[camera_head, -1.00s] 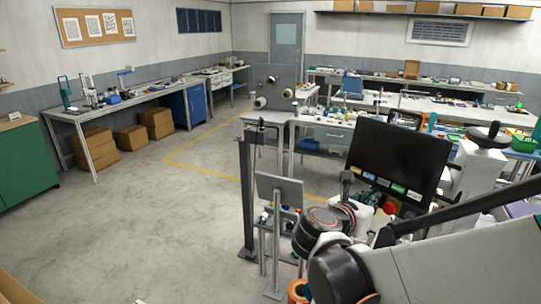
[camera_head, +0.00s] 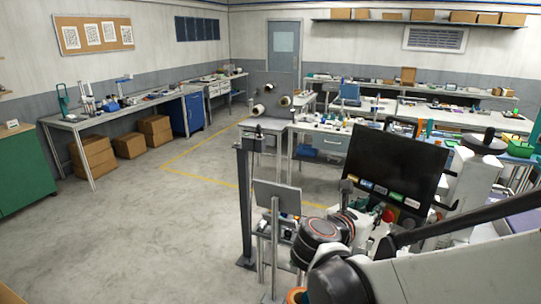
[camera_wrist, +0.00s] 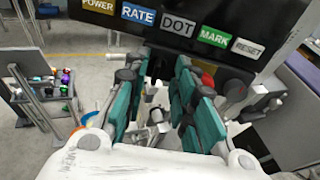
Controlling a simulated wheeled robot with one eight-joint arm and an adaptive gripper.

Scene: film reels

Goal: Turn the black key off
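A black panel (camera_head: 395,165) stands at the right in the head view. Its lower edge carries labels; in the wrist view they read POWER, RATE, DOT, MARK and RESET, with the DOT label (camera_wrist: 178,28) near the middle. I cannot tell for sure which part is the black key. My gripper (camera_wrist: 160,78) has teal fingers spread apart below the DOT label, with dark parts of the device showing between them. In the head view my arm hides most of the gripper.
A small grey screen on a stand (camera_head: 278,197) and a dark post (camera_head: 245,200) stand left of my arm. A white bench (camera_head: 330,130) with clutter lies behind. The concrete floor (camera_head: 150,220) at left is open.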

